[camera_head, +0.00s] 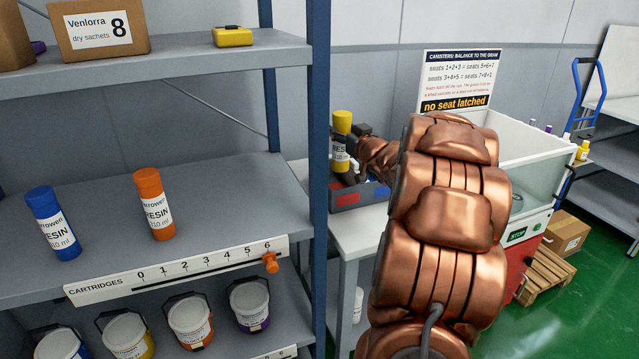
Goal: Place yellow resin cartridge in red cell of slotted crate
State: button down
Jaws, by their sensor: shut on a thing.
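A yellow resin cartridge (342,122) with a white label stands upright in my gripper (343,163). My gripper is shut on it, above the slotted crate (337,208) on the white table. The crate's near side shows a red patch (347,198) and a blue patch (381,192). I cannot tell whether the cartridge's lower end is above or inside a cell. The cells' insides are hidden, and my copper arm covers the crate's right part.
A blue cartridge (50,222) and an orange cartridge (154,204) stand on the grey shelf (105,238) at left. The blue shelf post (317,190) rises just left of the crate. A clear-walled machine (532,150) stands behind my arm.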

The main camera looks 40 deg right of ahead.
aim_at(346, 166)
jog(key=shift+w+d+f, duration=0.15)
jog(key=shift+w+d, duration=0.05)
jog(key=shift+d, duration=0.05)
jog(key=shift+f, duration=4.7)
jog(key=shift+f, duration=0.25)
jog(key=shift+c, duration=2.4)
grip_release()
jog(key=shift+r, duration=0.1)
jog(key=shift+r, duration=0.15)
jog(key=b+v, duration=0.1)
jog(key=v, duration=1.1)
jog(key=shift+a, duration=0.1)
